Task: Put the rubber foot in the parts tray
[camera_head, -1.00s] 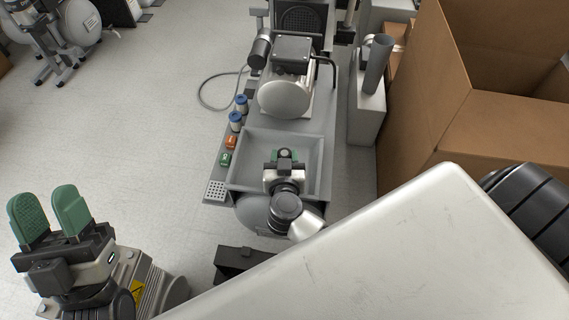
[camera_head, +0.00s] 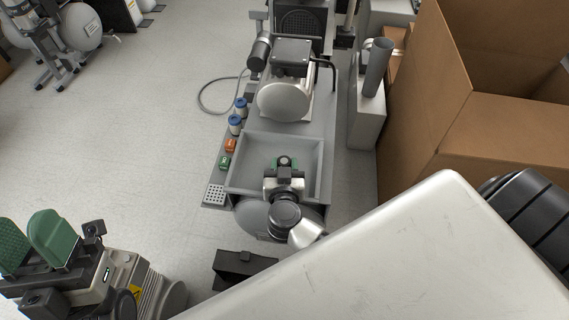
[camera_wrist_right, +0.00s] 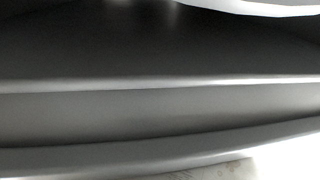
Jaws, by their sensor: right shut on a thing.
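The parts tray (camera_head: 238,178) is the grey, shallow, rectangular tray on the grey bench in the middle of the head view. My right gripper (camera_head: 284,163) points into it from the front, over its middle. My left gripper (camera_head: 31,243), with green pads, is open and empty at the lower left, away from the tray.
Blue-capped jars (camera_head: 238,115), an orange block (camera_head: 230,146) and a green block (camera_head: 224,162) stand left of the tray. A compressor (camera_head: 285,100) stands behind it. A grey post (camera_head: 377,68) and a big cardboard box (camera_head: 480,120) are at right.

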